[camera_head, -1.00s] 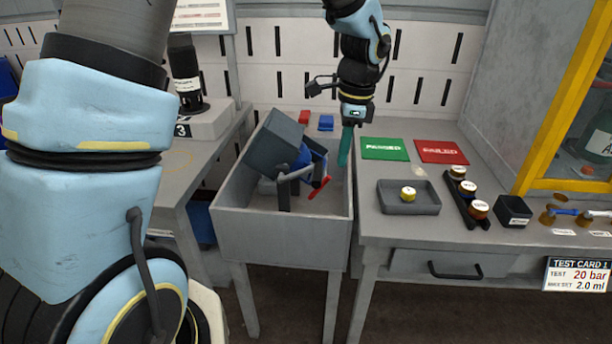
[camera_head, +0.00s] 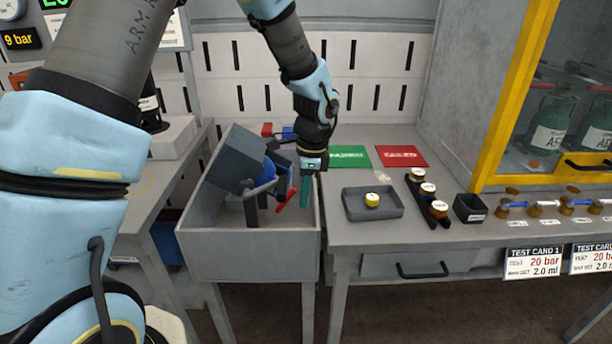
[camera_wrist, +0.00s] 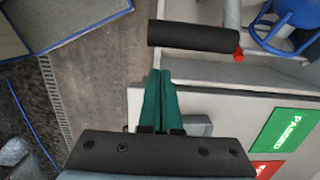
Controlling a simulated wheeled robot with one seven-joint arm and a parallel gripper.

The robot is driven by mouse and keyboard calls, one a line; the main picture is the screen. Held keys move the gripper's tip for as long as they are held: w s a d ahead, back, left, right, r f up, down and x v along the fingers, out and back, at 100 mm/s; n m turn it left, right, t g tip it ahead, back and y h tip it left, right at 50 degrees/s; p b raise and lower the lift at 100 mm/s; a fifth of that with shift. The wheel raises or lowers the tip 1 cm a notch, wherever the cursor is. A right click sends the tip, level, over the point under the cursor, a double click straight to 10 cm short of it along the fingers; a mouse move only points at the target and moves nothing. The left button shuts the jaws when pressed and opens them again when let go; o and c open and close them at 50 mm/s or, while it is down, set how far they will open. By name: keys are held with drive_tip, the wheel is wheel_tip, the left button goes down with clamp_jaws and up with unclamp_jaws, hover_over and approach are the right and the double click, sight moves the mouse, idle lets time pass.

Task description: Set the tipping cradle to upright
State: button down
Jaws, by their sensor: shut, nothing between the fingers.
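The tipping cradle (camera_head: 236,158) is a dark grey box tilted over to one side in a grey trough (camera_head: 247,248). A blue part (camera_head: 270,172), grey bars and a red lever (camera_head: 287,200) show at its right side. My gripper (camera_head: 305,190) points down near the trough's right wall, just right of the red lever. Its green fingers are together with nothing between them. In the wrist view the shut fingertips (camera_wrist: 160,74) lie below a black bar (camera_wrist: 193,36) in the picture. A blue wheel-like part (camera_wrist: 285,22) shows at the upper right. I cannot tell whether the gripper touches anything.
Right of the trough, a bench holds a green PASSED mat (camera_head: 348,156), a red FAILED mat (camera_head: 402,156) and a dark tray (camera_head: 388,211) with a yellow-topped piece (camera_head: 372,200). Several capped jars stand beside it. A yellow-framed cabinet (camera_head: 508,95) is at right.

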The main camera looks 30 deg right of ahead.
drive_tip(key=shift+a+f, duration=0.15)
drive_tip(key=shift+f, duration=0.8)
drive_tip(key=shift+w+a+r+p, duration=0.35)
drive_tip(key=shift+a+r+p, duration=0.2)
drive_tip(key=shift+r, duration=0.25)
drive_tip(key=shift+w+a+r+p, duration=0.3)
drive_tip(key=shift+a+r+p, duration=0.15)
drive_tip(key=shift+a+r, duration=0.25)
drive_tip(key=shift+r, duration=0.2)
drive_tip(key=shift+a+r+p, duration=0.15)
drive_tip(key=shift+r+p, duration=0.15)
drive_tip(key=shift+p, duration=0.2)
drive_tip(key=shift+w+h, duration=0.1)
drive_tip(key=shift+h, duration=0.2)
